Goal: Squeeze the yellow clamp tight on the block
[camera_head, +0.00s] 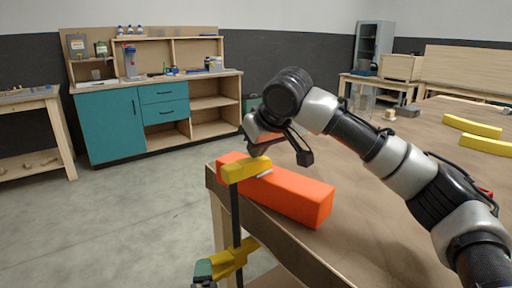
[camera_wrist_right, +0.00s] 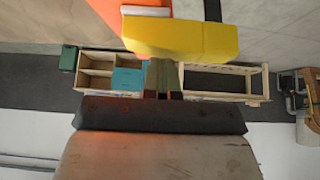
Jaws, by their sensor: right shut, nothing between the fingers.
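Whether the lower jaw touches the table's underside cannot be told. My right gripper (camera_head: 257,153) is shut and empty, just above the upper jaw. In the right wrist view its fingertips (camera_wrist_right: 163,75) are close to the yellow jaw (camera_wrist_right: 182,38); contact is unclear. My left gripper is out of view.
The wooden table (camera_head: 345,247) carries yellow curved pieces (camera_head: 473,126) at the right. My right arm spans above the table. A teal cabinet workbench (camera_head: 115,125) stands behind, and a side table (camera_head: 30,100) is at the left. The floor left of the table is clear.

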